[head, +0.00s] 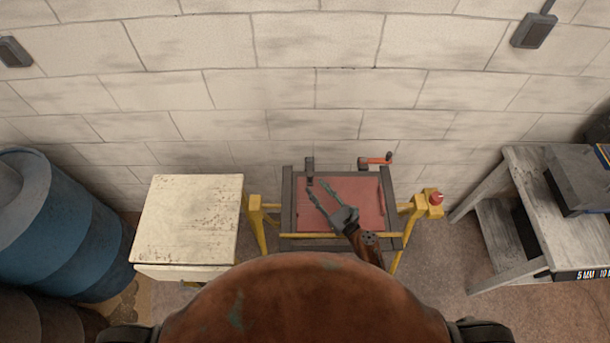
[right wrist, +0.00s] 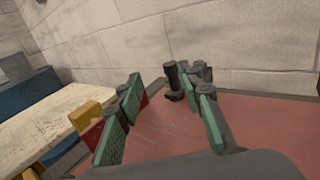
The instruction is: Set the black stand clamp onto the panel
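The red panel (head: 362,197) lies flat in a dark frame on a yellow-legged bench; it also fills the lower right wrist view (right wrist: 258,118). The black stand clamp (head: 310,167) is a small dark upright piece at the panel's back left edge. In the right wrist view a dark upright piece (right wrist: 174,82), which looks like this clamp, shows between the fingers. My right gripper (head: 318,187) is open and empty over the panel, its fingertips pointing toward the clamp and apart from it. The clamp's foot is too small to make out. My left gripper is not in view.
A clamp with an orange handle (head: 377,160) sits at the frame's back right. A worn white table (head: 190,220) stands left, a blue barrel (head: 60,230) beyond it. A red button on a yellow post (head: 436,198) and a grey shelf (head: 530,205) stand right. A block wall closes the back.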

